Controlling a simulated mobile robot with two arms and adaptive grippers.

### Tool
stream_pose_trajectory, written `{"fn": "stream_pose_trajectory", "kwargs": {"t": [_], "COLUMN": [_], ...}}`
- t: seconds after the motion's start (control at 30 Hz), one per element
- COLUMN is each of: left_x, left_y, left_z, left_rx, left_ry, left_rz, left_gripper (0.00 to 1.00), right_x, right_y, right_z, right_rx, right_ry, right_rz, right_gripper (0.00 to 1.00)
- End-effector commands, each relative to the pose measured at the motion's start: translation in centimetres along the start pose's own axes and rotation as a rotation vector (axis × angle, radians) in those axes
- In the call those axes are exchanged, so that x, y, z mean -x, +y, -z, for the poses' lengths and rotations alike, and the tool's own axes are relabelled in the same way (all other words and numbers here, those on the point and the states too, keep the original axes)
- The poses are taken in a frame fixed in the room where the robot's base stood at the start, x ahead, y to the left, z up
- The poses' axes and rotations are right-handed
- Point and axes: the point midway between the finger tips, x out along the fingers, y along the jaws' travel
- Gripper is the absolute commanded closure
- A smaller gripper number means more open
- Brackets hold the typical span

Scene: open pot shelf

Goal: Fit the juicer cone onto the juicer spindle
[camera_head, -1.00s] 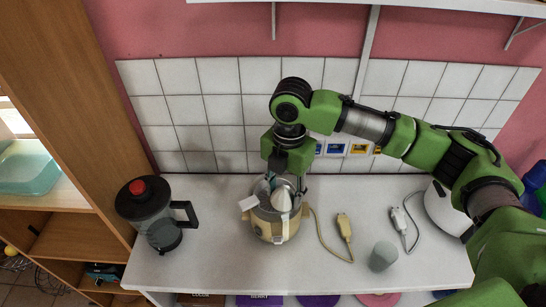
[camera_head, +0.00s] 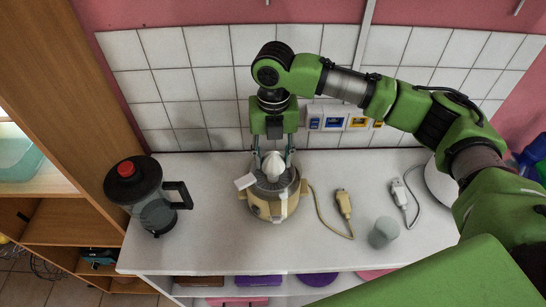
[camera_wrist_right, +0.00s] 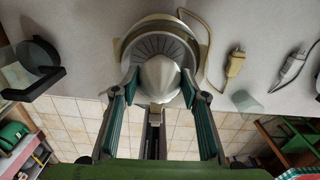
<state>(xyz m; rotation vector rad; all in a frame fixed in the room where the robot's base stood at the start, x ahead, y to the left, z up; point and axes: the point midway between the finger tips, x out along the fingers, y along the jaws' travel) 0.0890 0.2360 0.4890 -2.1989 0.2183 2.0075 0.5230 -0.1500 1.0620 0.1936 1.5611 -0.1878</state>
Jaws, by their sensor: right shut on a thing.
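The white juicer cone (camera_head: 274,164) is between the fingers of my right gripper (camera_head: 272,158), which is shut on it. The cone stands upright, tip up, over the middle of the cream juicer (camera_head: 268,208). In the wrist view the cone (camera_wrist_right: 160,78) shows between the two fingers, with the juicer's slotted grey bowl (camera_wrist_right: 160,42) behind it. The spindle is hidden under the cone. I cannot tell whether the cone touches the spindle. My left gripper is not in view.
A blender jug with black lid and red knob (camera_head: 150,200) stands left of the juicer. A grey cup (camera_head: 383,232), a beige plug (camera_head: 343,203) and a white plug (camera_head: 400,192) lie to the right. The tiled wall (camera_head: 210,90) is behind. Counter between jug and juicer is clear.

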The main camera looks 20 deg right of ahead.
Motion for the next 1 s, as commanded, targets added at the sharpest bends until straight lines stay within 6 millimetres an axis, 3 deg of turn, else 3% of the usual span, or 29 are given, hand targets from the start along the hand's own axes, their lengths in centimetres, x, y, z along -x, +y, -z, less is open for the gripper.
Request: {"fn": "stream_pose_trajectory", "kwargs": {"t": [0.43,1.0], "left_x": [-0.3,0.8], "left_y": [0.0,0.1], "left_z": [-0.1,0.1], "left_rx": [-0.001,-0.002], "left_ry": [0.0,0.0], "left_rz": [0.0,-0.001], "left_gripper": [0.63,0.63], "right_x": [-0.2,-0.2], "right_y": [0.0,0.0], "right_z": [0.0,-0.1], "right_rx": [-0.001,-0.001], "right_ry": [-0.001,0.0], "right_rz": [0.0,0.0], "right_gripper": [0.81,0.81]}}
